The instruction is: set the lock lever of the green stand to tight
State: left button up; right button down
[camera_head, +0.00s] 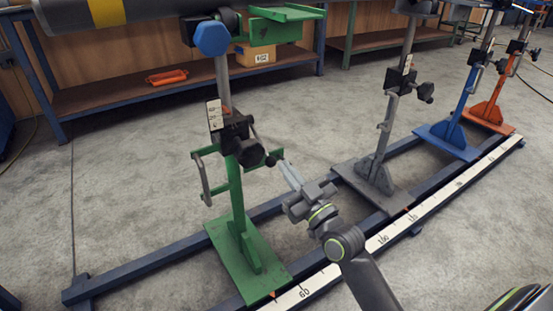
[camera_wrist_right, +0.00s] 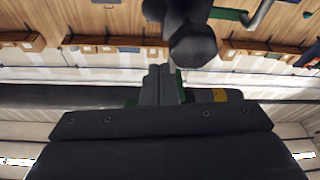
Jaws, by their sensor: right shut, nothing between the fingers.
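The green stand (camera_head: 238,195) stands upright on the rail at left of centre in the head view. Its black clamp block (camera_head: 236,132) sits around the grey post, below a small white scale. A thin dark lock lever (camera_head: 262,143) slants down to the right from the block and ends in a round black knob (camera_head: 271,160). My right gripper (camera_head: 284,166) is shut and empty, its tips just right of that knob; I cannot tell if they touch. In the wrist view the shut fingers (camera_wrist_right: 160,84) point towards a dark rounded part (camera_wrist_right: 192,45). My left gripper is not in view.
A grey pipe with a yellow band (camera_head: 106,12) crosses the top left. Grey (camera_head: 376,170), blue (camera_head: 452,135) and orange (camera_head: 492,110) stands share the rail with its white scale (camera_head: 440,198). A workbench (camera_head: 110,98) stands behind.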

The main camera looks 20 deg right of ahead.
jog(key=v, duration=0.3)
jog(key=shift+s+f+b, duration=0.15)
jog(key=shift+b, duration=0.15)
